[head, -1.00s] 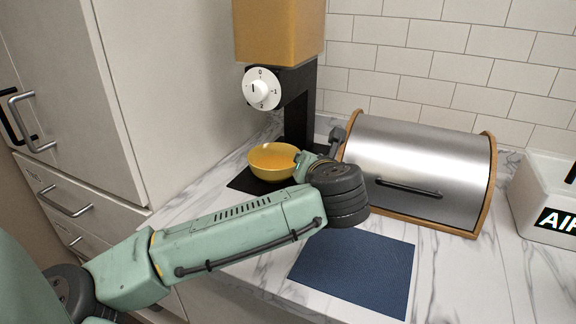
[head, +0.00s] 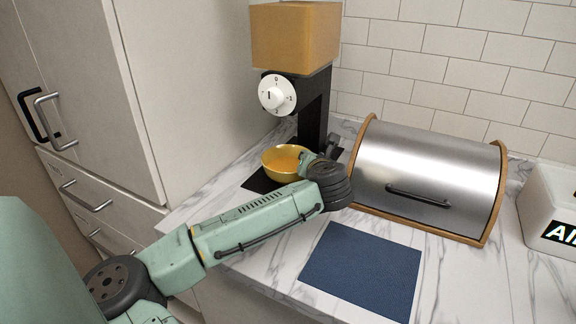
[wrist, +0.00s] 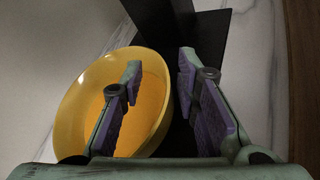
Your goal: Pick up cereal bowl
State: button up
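The yellow cereal bowl (head: 277,163) stands upright on the black base under the dispenser in the head view. In the wrist view the bowl (wrist: 72,118) fills the left side, with orange-yellow contents or an orange inner surface. My gripper (wrist: 160,68) is open, its two fingers apart on either side of the bowl's right rim. The left finger is over or inside the bowl, and the right finger is outside it. I cannot tell if either finger touches. In the head view my gripper (head: 312,160) is at the bowl's right side, partly hidden by my wrist.
The dispenser (head: 313,108) with its white dial rises behind the bowl. A steel bread box (head: 425,170) stands close to the right of my wrist. A blue mat (head: 362,270) lies in front on the marble counter. A tall cabinet (head: 190,90) is at the left.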

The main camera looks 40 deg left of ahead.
jog(key=shift+c, duration=0.4)
grip_shut()
jog(key=shift+r, duration=0.1)
